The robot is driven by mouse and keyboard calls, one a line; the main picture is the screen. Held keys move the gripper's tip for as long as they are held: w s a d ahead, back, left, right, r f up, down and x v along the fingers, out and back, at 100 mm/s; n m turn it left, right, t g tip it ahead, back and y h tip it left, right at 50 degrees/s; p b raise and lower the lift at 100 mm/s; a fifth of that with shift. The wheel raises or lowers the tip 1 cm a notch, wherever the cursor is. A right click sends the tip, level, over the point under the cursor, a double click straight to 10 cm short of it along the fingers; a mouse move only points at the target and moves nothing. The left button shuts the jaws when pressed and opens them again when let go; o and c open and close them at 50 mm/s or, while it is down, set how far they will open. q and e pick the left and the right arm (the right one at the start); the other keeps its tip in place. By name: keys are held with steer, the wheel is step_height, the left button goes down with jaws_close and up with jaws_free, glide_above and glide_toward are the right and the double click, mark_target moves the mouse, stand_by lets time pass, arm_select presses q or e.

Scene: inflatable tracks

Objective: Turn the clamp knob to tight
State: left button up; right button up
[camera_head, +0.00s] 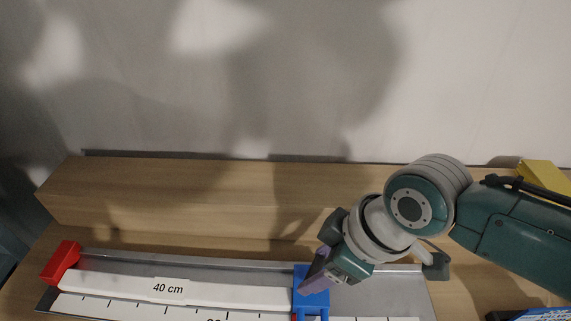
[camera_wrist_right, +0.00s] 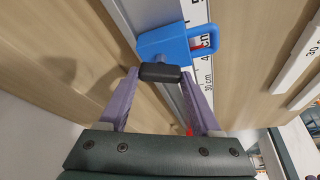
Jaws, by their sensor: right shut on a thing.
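The blue clamp (camera_head: 312,298) sits on a grey metal track (camera_head: 225,270) that carries a white scale. In the right wrist view the clamp (camera_wrist_right: 165,43) has a blue loop over the scale and a black knob (camera_wrist_right: 160,72) on its near side. My right gripper (camera_head: 318,277) reaches the clamp from the right. In the wrist view its purple fingers (camera_wrist_right: 160,78) stand on both sides of the black knob, shut on it. The knob is hidden behind the gripper in the head view. I cannot read the knob's turn angle. My left gripper is not in view.
A red end block (camera_head: 61,263) stands at the track's left end. A white "40 cm" strip (camera_head: 170,288) lies along the track. A wooden ledge (camera_head: 180,195) runs behind, before a grey wall. A yellow object (camera_head: 545,177) is at the far right.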

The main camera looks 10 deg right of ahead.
steer(key=shift+a+r+m+t+h+p, duration=0.15)
steer(key=shift+m+t+p, duration=0.1)
steer(key=shift+m+p, duration=0.4)
steer(key=shift+r+m+t+h+p, duration=0.15)
steer(key=shift+m+t+p, duration=0.1)
steer(key=shift+m+p, duration=0.4)
steer(key=m+h+p, duration=0.1)
steer(key=m+p, duration=0.1)
steer(key=m, duration=0.1)
steer(key=shift+s+a+f, duration=0.1)
steer(key=shift+a+f, duration=0.05)
steer(key=m+h, duration=0.1)
steer(key=m, duration=0.2)
steer(key=shift+f+t, duration=0.15)
steer(key=shift+t, duration=0.15)
steer(key=shift+m+h, duration=0.7)
steer(key=shift+m, duration=0.9)
steer(key=o, duration=1.4)
